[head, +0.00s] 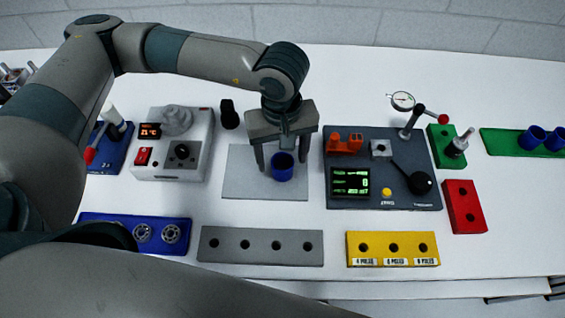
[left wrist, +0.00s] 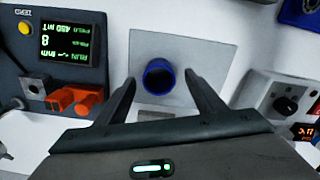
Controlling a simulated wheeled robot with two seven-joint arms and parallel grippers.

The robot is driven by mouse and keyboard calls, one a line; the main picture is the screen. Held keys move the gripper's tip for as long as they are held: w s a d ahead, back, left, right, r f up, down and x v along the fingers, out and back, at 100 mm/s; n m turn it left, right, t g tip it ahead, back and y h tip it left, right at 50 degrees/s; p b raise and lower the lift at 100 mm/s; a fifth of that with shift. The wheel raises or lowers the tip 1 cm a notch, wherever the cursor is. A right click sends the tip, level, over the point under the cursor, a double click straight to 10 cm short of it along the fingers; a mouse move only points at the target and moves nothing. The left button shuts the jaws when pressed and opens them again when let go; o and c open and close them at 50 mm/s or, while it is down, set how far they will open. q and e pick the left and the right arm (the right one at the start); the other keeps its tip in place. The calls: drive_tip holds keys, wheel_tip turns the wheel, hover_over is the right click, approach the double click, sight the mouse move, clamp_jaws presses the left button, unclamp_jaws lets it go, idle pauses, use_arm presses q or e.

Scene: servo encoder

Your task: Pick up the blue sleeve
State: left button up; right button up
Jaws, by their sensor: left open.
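A blue sleeve (head: 282,167) stands upright on a light grey plate (head: 240,183) in the middle of the table. In the left wrist view the sleeve (left wrist: 158,77) shows its round dark opening, between the two fingers and a little beyond their tips. My left gripper (head: 279,168) points down over the plate with its fingers apart, at the sleeve. In the left wrist view the left gripper (left wrist: 162,88) is open and empty. Whether a finger touches the sleeve cannot be told. Two more blue sleeves (head: 532,137) sit on a green tray (head: 497,142) at far right. My right gripper is not in view.
Grey (head: 261,261), yellow (head: 392,262) and blue (head: 180,222) holders lie in front. A black knob-like object (head: 229,115) stands behind the plate.

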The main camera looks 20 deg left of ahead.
sight(282, 164)
use_arm(q)
wheel_tip(282, 164, down, 3)
drive_tip(key=shift+r+p, duration=0.1)
drive_tip(key=shift+p, duration=0.65)
drive_tip(key=shift+f, duration=0.45)
drive_tip(key=c, duration=1.1)
drive_tip(key=shift+r, duration=0.15)
